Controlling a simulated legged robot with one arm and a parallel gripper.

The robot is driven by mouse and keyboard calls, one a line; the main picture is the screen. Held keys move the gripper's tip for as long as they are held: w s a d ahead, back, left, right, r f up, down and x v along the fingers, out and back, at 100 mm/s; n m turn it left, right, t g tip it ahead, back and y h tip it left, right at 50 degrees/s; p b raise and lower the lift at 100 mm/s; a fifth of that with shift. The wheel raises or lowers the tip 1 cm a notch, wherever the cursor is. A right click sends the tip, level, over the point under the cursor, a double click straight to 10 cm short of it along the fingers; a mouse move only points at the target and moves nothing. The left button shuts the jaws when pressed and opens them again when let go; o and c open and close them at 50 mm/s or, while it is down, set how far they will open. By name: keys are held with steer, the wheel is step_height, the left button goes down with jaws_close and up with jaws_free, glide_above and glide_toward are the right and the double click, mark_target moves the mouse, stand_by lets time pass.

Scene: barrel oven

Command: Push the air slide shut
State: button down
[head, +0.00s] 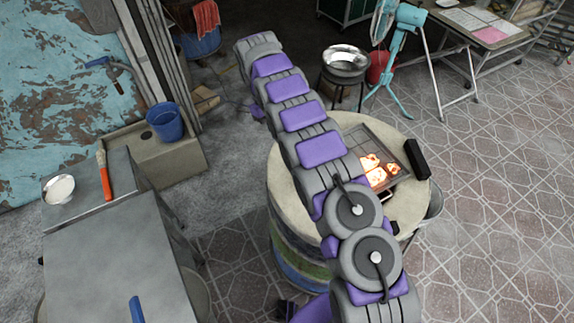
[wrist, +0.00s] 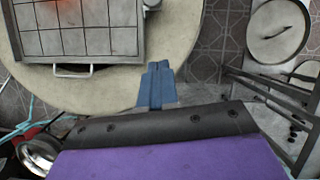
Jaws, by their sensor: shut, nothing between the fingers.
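The barrel oven's round pale top (head: 290,185) lies under my arm, with a grate (head: 398,146) and glowing coals (head: 376,174) in it. No part shows clearly as the air slide. A small metal piece (head: 388,195) lies in front of the coals, partly behind my arm. In the wrist view my gripper (wrist: 158,66) has its blue fingers together and empty. It shows over the edge of the oven top (wrist: 185,40), right of the grate's wire handle (wrist: 72,71). Touching cannot be told. My arm hides the oven's middle and the gripper in the head view.
A black block (head: 416,158) stands at the oven's right edge. A metal bowl on a stand (head: 345,60) and a teal fan (head: 400,25) are behind. A metal counter (head: 115,245) and a blue bucket (head: 165,122) are left. Tiled floor is free at right.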

steer(key=b+x, duration=0.1)
steer(key=x, duration=0.2)
steer(key=b+x, duration=0.1)
steer(key=x, duration=0.2)
steer(key=b+x, duration=0.1)
steer(key=x, duration=0.3)
steer(key=shift+a+f, duration=0.15)
steer(key=shift+a, duration=0.1)
steer(key=shift+s+d+f+b, duration=0.1)
steer(key=shift+s+d+b, duration=0.2)
steer(key=shift+d, duration=0.25)
steer(key=shift+s+d+b, duration=0.15)
steer(key=shift+s+d, duration=0.2)
steer(key=shift+d, duration=0.25)
steer(key=shift+s+d, duration=0.45)
steer(key=shift+s+b, duration=0.3)
steer(key=shift+a, duration=0.1)
steer(key=shift+d, duration=0.3)
steer(key=shift+s, duration=0.15)
